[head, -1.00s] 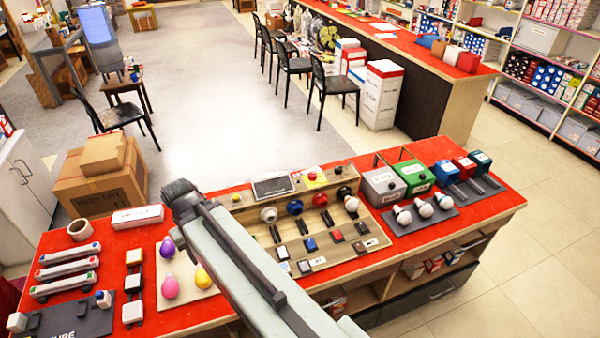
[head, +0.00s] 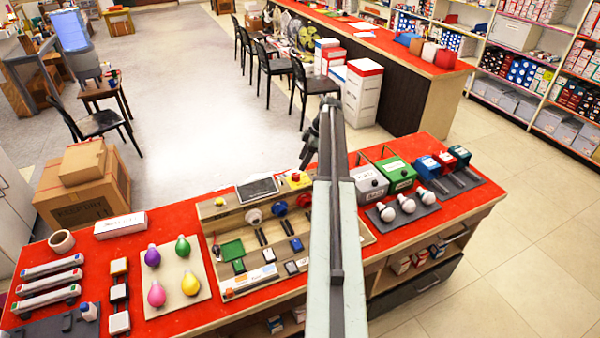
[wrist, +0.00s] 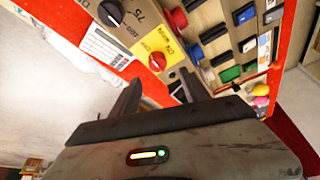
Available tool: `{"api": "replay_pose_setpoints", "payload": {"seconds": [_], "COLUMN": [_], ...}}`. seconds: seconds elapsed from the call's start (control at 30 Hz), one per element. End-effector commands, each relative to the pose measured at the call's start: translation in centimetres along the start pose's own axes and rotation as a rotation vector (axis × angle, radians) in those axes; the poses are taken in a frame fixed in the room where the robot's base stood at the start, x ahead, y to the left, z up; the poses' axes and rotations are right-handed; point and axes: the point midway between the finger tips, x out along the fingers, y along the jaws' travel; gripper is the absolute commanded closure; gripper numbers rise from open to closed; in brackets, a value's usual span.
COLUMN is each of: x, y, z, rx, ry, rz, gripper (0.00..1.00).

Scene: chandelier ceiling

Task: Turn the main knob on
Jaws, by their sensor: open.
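A red knob (wrist: 157,62) sits on a yellow plate marked ON and OFF in the wrist view. In the head view the yellow plate (head: 296,178) is at the back edge of a beige panel (head: 214,222), just left of my arm. I cannot tell for sure that this is the main knob. My gripper (wrist: 160,77) is open and empty in the wrist view, its two fingers apart on either side below the red knob, which appears beyond the tips. In the head view my gripper (head: 305,160) is near the panel's back edge, partly hidden by my arm.
A black knob (wrist: 110,14) with printed numbers lies beside the yellow plate. White (head: 253,216) and blue (head: 280,209) knobs and several switches crowd the panel. Grey (head: 369,182) and green (head: 398,173) boxes stand right of my arm.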

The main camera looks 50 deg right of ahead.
Motion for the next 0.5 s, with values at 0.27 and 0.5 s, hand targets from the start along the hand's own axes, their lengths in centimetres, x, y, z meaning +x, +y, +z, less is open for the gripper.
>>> {"api": "replay_pose_setpoints", "payload": {"seconds": [0.27,0.5], "x": [0.5,4.4], "y": [0.2,0.2], "z": [0.8,1.0], "rx": [-0.013,-0.012], "ry": [0.004,0.004], "rz": [0.004,0.003], "gripper": [0.46,0.46]}}
